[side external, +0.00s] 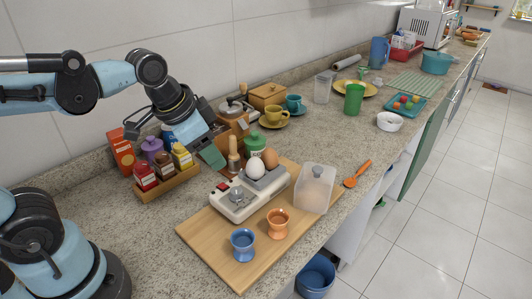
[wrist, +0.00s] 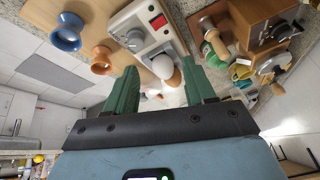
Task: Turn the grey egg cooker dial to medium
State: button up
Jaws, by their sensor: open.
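The egg cooker (side external: 262,203) is a pale box on a wooden board, with a white egg (side external: 256,168) and a brown egg (side external: 270,157) in its grey top. Its grey dial (side external: 237,195) is on the near left end. The wrist view also shows the cooker (wrist: 128,22) and its dial (wrist: 135,40), beyond my fingertips; the dial's exact setting is too small to read. My gripper (side external: 212,157) is above and behind the cooker, apart from it. In the wrist view its green fingers (wrist: 158,67) are spread and empty, with the white egg (wrist: 163,66) showing between them.
Blue (side external: 243,244) and orange (side external: 278,223) egg cups stand in front of the cooker on the board (side external: 200,228). A clear cover (side external: 316,188) is to its right. A spice rack (side external: 168,186) and a wooden grinder (side external: 234,158) stand close by my gripper.

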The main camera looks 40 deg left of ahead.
aim_at(236, 190)
jog(key=w+d+r+m+g, duration=0.3)
jog(key=d+m+g, duration=0.15)
jog(key=m, duration=0.45)
jog(key=shift+g, duration=0.25)
jog(key=f, duration=0.8)
jog(key=a+f, duration=0.1)
jog(key=f, duration=0.3)
jog(key=shift+s, duration=0.1)
grip_shut()
